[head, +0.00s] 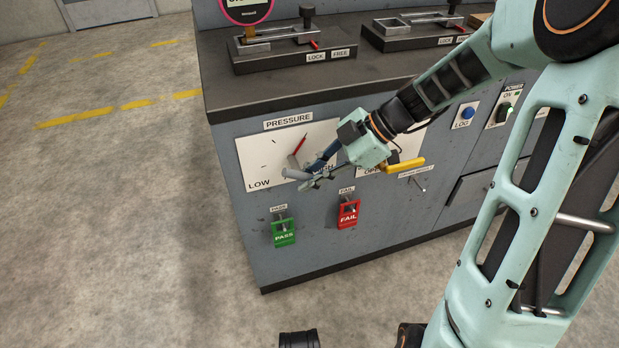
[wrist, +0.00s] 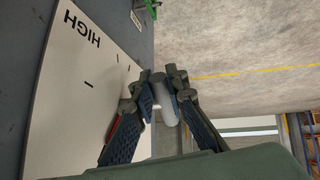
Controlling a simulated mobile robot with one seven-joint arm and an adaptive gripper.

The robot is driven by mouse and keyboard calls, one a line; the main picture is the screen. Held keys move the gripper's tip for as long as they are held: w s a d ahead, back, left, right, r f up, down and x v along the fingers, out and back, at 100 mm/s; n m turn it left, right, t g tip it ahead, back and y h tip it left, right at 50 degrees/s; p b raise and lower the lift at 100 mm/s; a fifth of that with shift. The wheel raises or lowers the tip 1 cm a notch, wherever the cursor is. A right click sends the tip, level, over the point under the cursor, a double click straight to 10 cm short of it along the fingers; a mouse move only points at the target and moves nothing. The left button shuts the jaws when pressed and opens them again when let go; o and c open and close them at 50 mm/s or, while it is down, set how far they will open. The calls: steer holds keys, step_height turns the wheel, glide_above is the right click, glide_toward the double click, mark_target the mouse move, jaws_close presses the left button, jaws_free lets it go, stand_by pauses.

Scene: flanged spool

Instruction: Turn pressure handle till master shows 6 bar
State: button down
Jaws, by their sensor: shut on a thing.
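The pressure panel (head: 255,155) is a white plate on the cabinet front, marked LOW at its lower left and HIGH at its right, partly behind my gripper. The grey pressure handle (head: 293,173) sits low on the plate, and a red pointer (head: 301,144) slants up and right above it. My gripper (head: 309,178) is shut on the handle's grip. In the wrist view my gripper (wrist: 164,88) has a finger on each side of the grey cylindrical grip (wrist: 166,104). The pink-ringed round display (head: 246,12), perhaps the master, is cut off at the top, and its reading cannot be read.
A yellow lever (head: 405,165) is close to my wrist on the right. Green PASS (head: 284,233) and red FAIL (head: 348,213) tags hang below. Clamp fixtures (head: 295,48) stand on the bench top. The floor (head: 130,200) to the left is clear.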

steer(key=c, duration=1.9)
jaws_free()
steer(key=v, duration=1.2)
